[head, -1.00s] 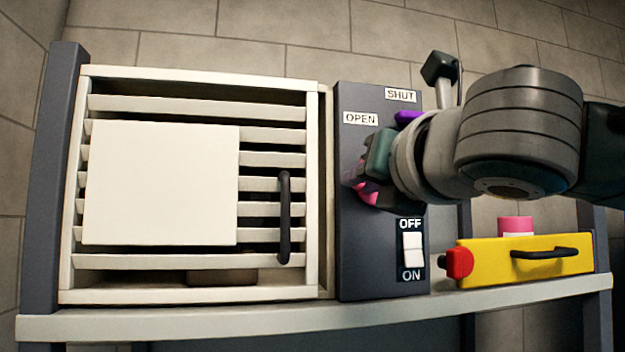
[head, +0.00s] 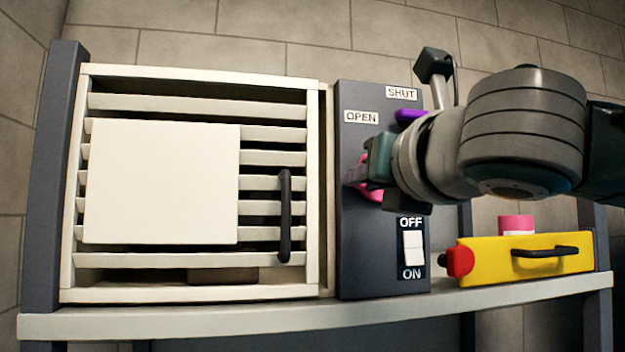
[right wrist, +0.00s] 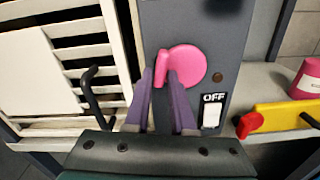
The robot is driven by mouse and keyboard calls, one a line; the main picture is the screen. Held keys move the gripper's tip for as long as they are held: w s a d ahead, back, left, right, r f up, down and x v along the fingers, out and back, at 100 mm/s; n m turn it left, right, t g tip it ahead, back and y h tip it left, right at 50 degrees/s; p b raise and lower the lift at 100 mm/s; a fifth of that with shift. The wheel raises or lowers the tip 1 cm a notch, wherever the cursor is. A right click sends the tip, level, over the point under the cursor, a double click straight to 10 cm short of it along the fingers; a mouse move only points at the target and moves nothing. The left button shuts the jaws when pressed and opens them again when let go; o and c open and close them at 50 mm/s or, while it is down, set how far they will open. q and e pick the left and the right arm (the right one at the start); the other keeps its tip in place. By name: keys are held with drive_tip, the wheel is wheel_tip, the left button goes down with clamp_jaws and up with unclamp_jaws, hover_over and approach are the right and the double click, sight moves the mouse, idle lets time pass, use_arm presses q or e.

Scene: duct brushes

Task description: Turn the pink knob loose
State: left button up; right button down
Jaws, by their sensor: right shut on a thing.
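The pink knob (right wrist: 188,64) is a round disc with a raised grip bar, on the front of a dark grey panel (head: 370,270). In the right wrist view the purple fingers of my right gripper (right wrist: 162,78) are shut on the grip bar, one on each side. In the head view the gripper and wrist cover most of the knob, and a pink part of it (head: 372,193) shows beside the gripper. My left gripper is in neither view.
A purple part (head: 408,116) shows near the OPEN and SHUT labels. Below the knob is a white OFF/ON switch (head: 413,248). A slatted white cabinet (head: 270,290) with a black handle stands left. A yellow box (head: 490,262) with a red knob sits right, by a pink object (head: 516,225).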

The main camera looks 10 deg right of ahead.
drive_tip(key=shift+d+r+n, duration=0.2)
drive_tip(key=shift+r+n, duration=0.05)
drive_tip(key=shift+n, duration=0.25)
idle(2.0)
drive_tip(key=c, duration=1)
unclamp_jaws()
drive_tip(key=shift+o, duration=0.7)
drive_tip(key=shift+f, duration=0.15)
drive_tip(key=shift+a, duration=0.1)
drive_tip(key=s, duration=1)
drive_tip(key=shift+d, duration=0.2)
